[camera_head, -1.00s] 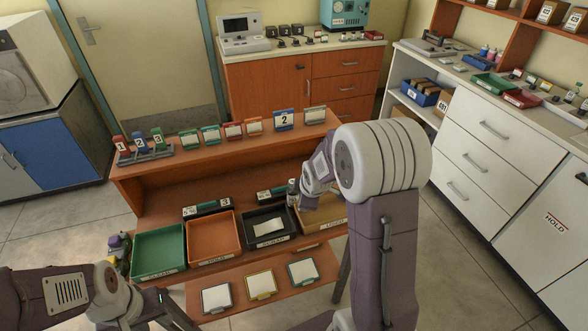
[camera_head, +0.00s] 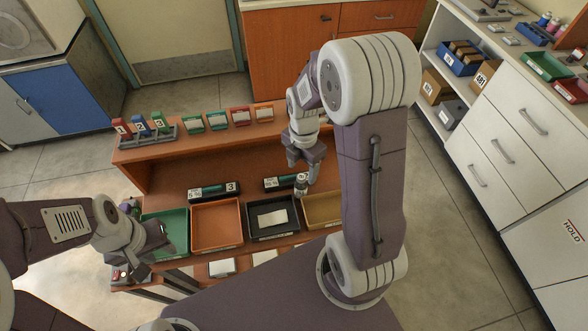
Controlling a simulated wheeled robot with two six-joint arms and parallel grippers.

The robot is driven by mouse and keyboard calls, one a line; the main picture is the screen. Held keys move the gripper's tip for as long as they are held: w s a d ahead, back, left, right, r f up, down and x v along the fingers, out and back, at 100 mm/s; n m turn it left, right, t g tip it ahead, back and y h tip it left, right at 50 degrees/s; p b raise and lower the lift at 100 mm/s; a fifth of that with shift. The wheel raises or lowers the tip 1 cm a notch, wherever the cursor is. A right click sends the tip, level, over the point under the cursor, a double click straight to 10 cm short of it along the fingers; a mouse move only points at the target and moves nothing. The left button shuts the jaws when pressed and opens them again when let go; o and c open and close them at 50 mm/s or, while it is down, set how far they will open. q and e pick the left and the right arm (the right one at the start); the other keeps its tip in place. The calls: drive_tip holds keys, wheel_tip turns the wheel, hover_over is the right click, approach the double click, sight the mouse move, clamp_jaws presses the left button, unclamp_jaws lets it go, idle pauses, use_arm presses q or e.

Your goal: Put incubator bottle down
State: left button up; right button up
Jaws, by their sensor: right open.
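A small bottle (camera_head: 301,185) with a pale label stands upright at the back of the bench's lower level, at the right end of a dark rack and behind the mustard tray (camera_head: 322,222). My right gripper (camera_head: 304,170) is open just above the bottle, fingers pointing down. I cannot tell whether a finger touches the bottle. My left gripper (camera_head: 158,250) is low at the left, by the front of the green tray (camera_head: 178,212). Its finger gap is unclear and no held object shows.
An orange tray (camera_head: 217,226) and a black tray (camera_head: 258,230) holding a pale card lie between the green and mustard trays. Dark racks (camera_head: 214,191) stand behind them. Numbered clips and cards line the upper shelf (camera_head: 190,140). My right arm hides the bench's right end.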

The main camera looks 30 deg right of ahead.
sight(302, 177)
drive_tip(key=shift+s, duration=0.1)
drive_tip(key=shift+s+d+f, duration=0.1)
drive_tip(key=shift+s, duration=0.2)
wheel_tip(302, 177, down, 3)
drive_tip(key=shift+f, duration=0.15)
drive_tip(key=shift+w+f, duration=0.25)
drive_tip(key=shift+f, duration=0.25)
drive_tip(key=f, duration=0.4)
drive_tip(key=shift+w+a+b, duration=0.1)
drive_tip(key=shift+a+b, duration=0.1)
drive_tip(key=shift+b, duration=0.2)
drive_tip(key=shift+w+f, duration=0.15)
drive_tip(key=shift+f, duration=0.05)
drive_tip(key=shift+r, duration=0.1)
clamp_jaws()
